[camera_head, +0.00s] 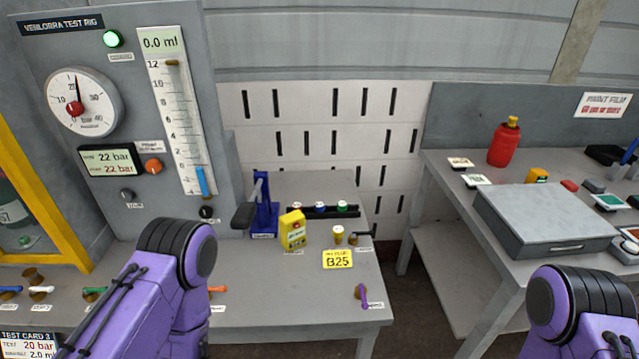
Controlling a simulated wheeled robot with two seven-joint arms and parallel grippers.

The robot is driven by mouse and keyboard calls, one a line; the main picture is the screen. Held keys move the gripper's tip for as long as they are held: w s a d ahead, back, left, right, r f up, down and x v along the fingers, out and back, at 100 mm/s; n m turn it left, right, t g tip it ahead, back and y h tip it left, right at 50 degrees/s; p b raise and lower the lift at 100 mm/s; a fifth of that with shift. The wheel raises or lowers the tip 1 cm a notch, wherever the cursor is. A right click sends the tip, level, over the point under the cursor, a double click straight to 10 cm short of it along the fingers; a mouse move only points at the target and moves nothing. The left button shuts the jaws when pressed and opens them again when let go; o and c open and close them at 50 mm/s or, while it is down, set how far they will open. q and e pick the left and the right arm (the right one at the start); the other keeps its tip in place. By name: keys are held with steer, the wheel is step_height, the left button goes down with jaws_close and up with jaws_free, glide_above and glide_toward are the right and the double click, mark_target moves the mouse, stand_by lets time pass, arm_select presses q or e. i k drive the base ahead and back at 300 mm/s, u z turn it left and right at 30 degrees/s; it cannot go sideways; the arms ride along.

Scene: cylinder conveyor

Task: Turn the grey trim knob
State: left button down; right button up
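The test rig panel (225,95) stands at the left. A small dark grey knob (127,195) sits low on it, below the pressure display (108,160), with a small label I cannot read clearly. It is the likeliest trim knob. A second dark knob (207,212) sits below the tall scale. An orange knob (153,166) is to the right of the display. The dial gauge (83,101) needle points near 20. Purple links of both my arms show at the bottom; neither gripper is in view.
My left arm link covers part of the bench front below the panel. A blue hand pump (264,208), yellow meter (293,230) and yellow B25 card (338,259) stand on the bench. A right-hand table carries a grey case (545,215) and red bottle (504,143).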

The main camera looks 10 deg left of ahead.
mark_target(126, 196)
steer(key=u, duration=1.35)
